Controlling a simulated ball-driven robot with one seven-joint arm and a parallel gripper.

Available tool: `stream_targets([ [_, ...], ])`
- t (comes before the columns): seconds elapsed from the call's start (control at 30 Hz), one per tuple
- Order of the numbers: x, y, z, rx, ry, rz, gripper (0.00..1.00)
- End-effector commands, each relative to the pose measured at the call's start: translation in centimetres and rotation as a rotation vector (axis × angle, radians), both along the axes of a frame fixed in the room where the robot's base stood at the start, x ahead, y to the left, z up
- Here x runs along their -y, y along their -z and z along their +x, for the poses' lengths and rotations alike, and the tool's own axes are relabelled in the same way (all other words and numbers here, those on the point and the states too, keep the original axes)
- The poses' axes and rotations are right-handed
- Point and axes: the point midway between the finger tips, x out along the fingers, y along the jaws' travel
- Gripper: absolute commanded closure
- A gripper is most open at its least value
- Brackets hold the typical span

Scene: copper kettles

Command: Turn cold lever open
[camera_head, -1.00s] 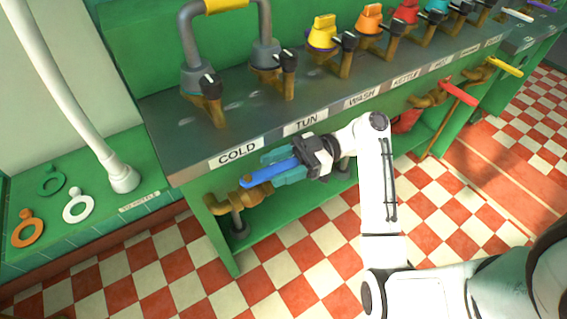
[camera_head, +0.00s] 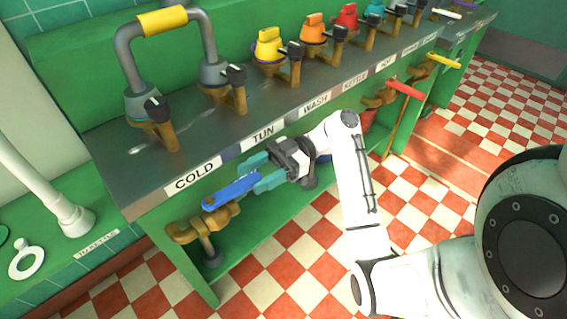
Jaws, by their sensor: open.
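The cold lever is a long blue handle (camera_head: 232,191) on a brass valve (camera_head: 196,227), under the bench edge below the COLD label (camera_head: 194,174). The handle runs from the valve up and to the right. My gripper (camera_head: 262,176) has teal fingers, one above and one below the handle's right part. The jaws are open around the handle; whether a finger touches it I cannot tell. The handle's right end is hidden by the gripper.
The bench (camera_head: 135,195) has a grey top with brass taps and a grey pipe loop (camera_head: 128,62) with a yellow grip. A red lever (camera_head: 405,89) and a yellow lever (camera_head: 444,62) stick out farther right. A white pipe (camera_head: 72,214) stands at left. The checkered floor in front is clear.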

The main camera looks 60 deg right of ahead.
Motion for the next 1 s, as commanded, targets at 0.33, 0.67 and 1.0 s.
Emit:
stream_targets([
  [0.33, 2.2, 0.3, -1.3, -0.002, 0.004, -0.002, 0.45],
  [0.67, 5.1, 0.3, -2.8, -0.004, 0.002, -0.001, 0.45],
  [1.0, 5.8, 0.2, -3.3, -0.004, 0.0, 0.0, 0.45],
])
